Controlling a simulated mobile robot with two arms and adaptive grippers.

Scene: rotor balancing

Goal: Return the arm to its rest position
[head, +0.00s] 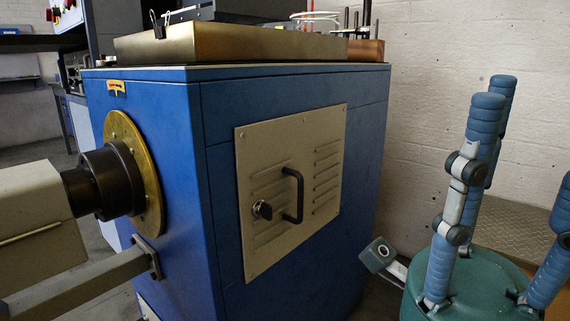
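Neither of my grippers shows in the head view, and no fingertips can be made out. A blue machine cabinet (178,150) fills the middle of the head view. A brass-coloured disc (122,128) with a dark hub (118,190) stands at its left side. A beige housing (35,200) comes in from the left and meets the hub. I cannot tell whether anything is held.
A beige vented panel (262,160) with a black handle (297,195) covers the cabinet's front. A shallow brass-coloured tray (230,43) lies on top. Jointed blue-grey uprights above a teal round body crowd the lower right; I cannot tell whether they are mine.

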